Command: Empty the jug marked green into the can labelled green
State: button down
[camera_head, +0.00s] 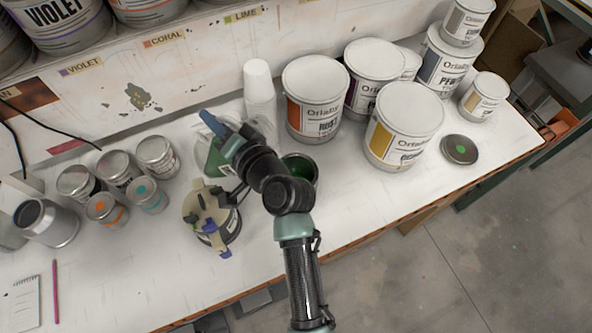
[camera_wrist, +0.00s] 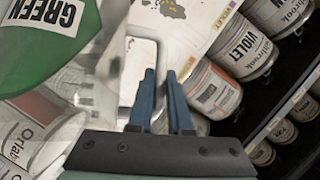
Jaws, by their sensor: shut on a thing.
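The jug marked GREEN is clear, with green inside; it fills the upper left of the wrist view (camera_wrist: 40,40). In the head view the jug (camera_head: 213,160) shows partly behind my arm. My gripper (camera_head: 213,124) is shut on its pale handle; the blue fingers (camera_wrist: 160,88) also show in the wrist view. An open can with dark green inside (camera_head: 302,168) stands just right of my wrist, partly hidden by it. Its label is not visible. I cannot tell whether the jug touches the bench or how far it tilts.
A can with clamp-like pieces on top (camera_head: 212,220) stands left of my arm. Large white-lidded cans (camera_head: 403,125) and stacked cups (camera_head: 259,85) stand behind. A loose lid with a green dot (camera_head: 460,150) lies right. Small tins (camera_head: 118,168) stand left. The front bench is mostly clear.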

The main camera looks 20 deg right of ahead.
aim_at(237, 123)
jog(key=shift+s+d+r+m+t+y+b, duration=0.1)
jog(key=shift+s+d+m+t+y+b, duration=0.15)
jog(key=shift+d+b, duration=0.5)
jog(key=shift+s+d+r+m+t+y+b, duration=0.15)
jog(key=shift+d+m+t+b, duration=0.15)
jog(key=shift+b, duration=0.85)
dwell(3.2)
jog(key=shift+s+d+f+m+t+b, duration=0.1)
jog(key=shift+s+d+m+t+b, duration=0.15)
jog(key=shift+d+b, duration=0.4)
jog(key=shift+s+d+f+m+t+b, duration=0.1)
jog(key=shift+s+d+t+b, duration=0.15)
jog(key=shift+b, duration=0.55)
dwell(1.5)
